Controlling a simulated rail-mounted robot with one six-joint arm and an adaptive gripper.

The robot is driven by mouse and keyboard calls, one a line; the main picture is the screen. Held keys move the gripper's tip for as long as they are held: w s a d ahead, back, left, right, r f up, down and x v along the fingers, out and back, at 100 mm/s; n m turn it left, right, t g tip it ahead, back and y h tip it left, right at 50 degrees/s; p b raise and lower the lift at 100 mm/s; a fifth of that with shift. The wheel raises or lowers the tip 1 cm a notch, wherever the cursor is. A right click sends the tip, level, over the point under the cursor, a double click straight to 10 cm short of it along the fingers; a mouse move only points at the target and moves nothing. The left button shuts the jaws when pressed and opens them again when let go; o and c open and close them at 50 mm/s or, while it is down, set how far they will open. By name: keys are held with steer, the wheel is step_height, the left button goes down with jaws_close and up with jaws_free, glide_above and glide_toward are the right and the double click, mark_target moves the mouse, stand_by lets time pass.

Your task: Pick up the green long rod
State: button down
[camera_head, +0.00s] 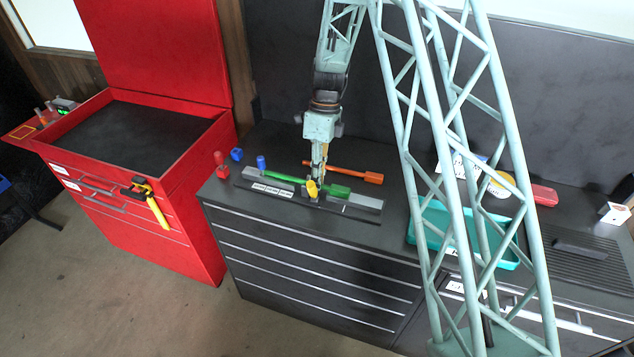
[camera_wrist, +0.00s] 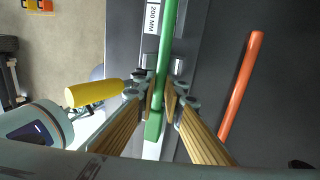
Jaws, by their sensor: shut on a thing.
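The green long rod (camera_head: 285,178) lies lengthwise along a dark grey holder (camera_head: 365,201) with white labels on the black cabinet top. Its thicker end is to the right of my gripper (camera_head: 317,180). In the wrist view the green rod (camera_wrist: 167,40) runs from the top edge down between the fingers of my gripper (camera_wrist: 161,103). The fingers are shut on the rod, one on each side. I cannot tell whether the rod touches the holder or is slightly above it.
An orange rod (camera_head: 345,172) lies behind the green one. A yellow piece (camera_head: 312,188) stands close beside my gripper in front. Blue (camera_head: 261,162) and red (camera_head: 221,170) pieces stand left. A teal tray (camera_head: 430,225) is right; an open red tool chest (camera_head: 150,140) is left.

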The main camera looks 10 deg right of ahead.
steer(key=shift+s+d+r, duration=0.3)
steer(key=shift+d+r, duration=0.2)
steer(key=shift+r, duration=0.05)
steer(key=s+d+r+b, duration=0.1)
steer(key=s+d+r, duration=0.6)
steer(key=d, duration=0.3)
steer(key=shift+d+b, duration=0.35)
steer(key=shift+d, duration=0.05)
steer(key=shift+f, duration=0.1)
